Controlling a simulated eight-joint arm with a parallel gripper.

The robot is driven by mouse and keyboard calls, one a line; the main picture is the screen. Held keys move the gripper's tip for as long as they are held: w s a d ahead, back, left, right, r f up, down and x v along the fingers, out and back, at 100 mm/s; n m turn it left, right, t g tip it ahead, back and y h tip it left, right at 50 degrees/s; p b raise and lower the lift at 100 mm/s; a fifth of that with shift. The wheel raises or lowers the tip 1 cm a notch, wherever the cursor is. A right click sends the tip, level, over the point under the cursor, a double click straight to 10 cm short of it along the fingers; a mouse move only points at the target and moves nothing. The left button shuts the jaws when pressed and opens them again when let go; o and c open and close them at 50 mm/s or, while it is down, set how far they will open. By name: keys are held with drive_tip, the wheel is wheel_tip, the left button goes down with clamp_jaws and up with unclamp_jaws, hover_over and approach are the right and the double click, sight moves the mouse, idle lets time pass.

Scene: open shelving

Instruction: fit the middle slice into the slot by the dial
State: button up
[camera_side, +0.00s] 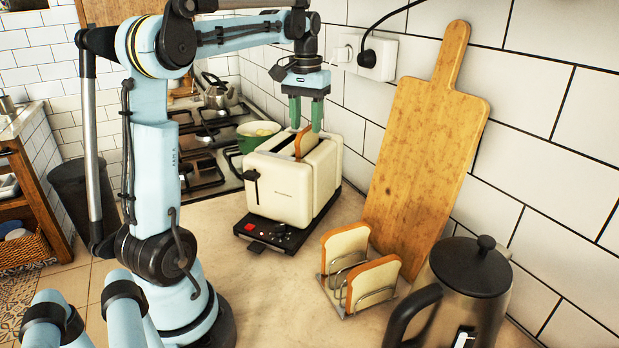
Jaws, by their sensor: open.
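The cream toaster (285,190) stands on the counter on a black base with a red button and small controls. A bread slice (301,145) with brown crust sticks up from a slot in the toaster's top. My gripper (306,126) is just above the toaster, its green fingers apart and pointing down on either side of the slice's upper edge. I cannot tell whether they touch it. The slice's lower part is hidden in the toaster. The wire rack (344,290) holds two slices, one at the back (345,245) and one at the front (376,280), with an empty gap between them.
A wooden cutting board (425,150) leans on the tiled wall behind the rack. A dark kettle (465,290) stands at front right. A green pot (258,135) sits on the stove left of the toaster. A plugged socket (370,57) is on the wall.

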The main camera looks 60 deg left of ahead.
wheel_tip(320, 180, up, 8)
drive_tip(key=d+f+m+t+y, duration=0.1)
drive_tip(key=d+f+m+t, duration=0.3)
drive_tip(key=d, duration=0.9)
drive_tip(key=s+d+f+m+t+h, duration=0.1)
drive_tip(key=s+d+f+m+t, duration=0.2)
drive_tip(key=d+f, duration=0.8)
drive_tip(key=shift+s+f, duration=0.9)
drive_tip(key=shift+s, duration=0.15)
